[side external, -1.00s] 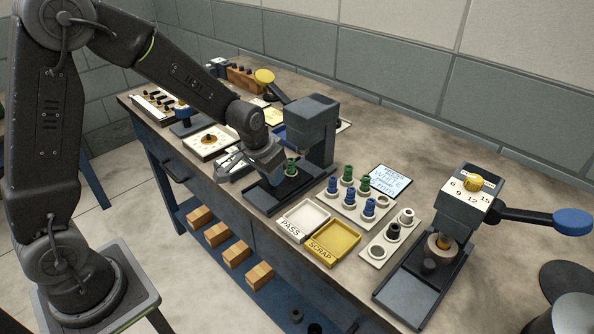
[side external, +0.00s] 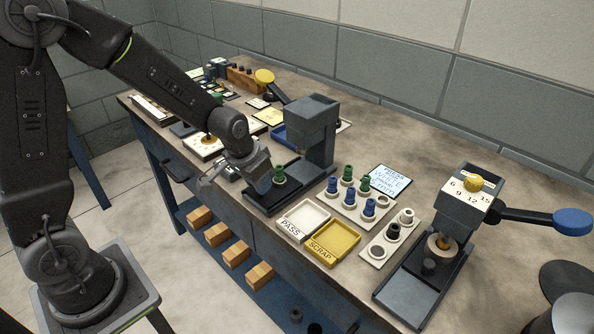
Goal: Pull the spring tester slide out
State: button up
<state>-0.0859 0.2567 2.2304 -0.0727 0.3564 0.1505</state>
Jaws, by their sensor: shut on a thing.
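The spring tester (side external: 312,130) is a dark grey press with a tall column, standing near the bench's front edge left of the middle. Its slide (side external: 285,192) reaches toward the front edge and carries a green spring piece (side external: 279,174), which stands upright clear of the column. My gripper (side external: 262,184) is at the slide's front end, by the bench edge, and is shut on the slide. The fingertips are small and partly hidden by the gripper body, so the exact contact does not show.
A white PASS tray (side external: 303,220) and a yellow SCRAP tray (side external: 334,238) lie right of the tester. A rack of blue and green pieces (side external: 352,196) stands behind them. A second press (side external: 465,205) with a blue-ended lever stands far right.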

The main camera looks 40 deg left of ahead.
jog(key=shift+s, duration=0.15)
jog(key=shift+s, duration=1.35)
jog(key=o, duration=1.5)
jog(key=shift+c, duration=0.2)
jog(key=shift+r, duration=0.1)
notch_tip(320, 180, up, 7)
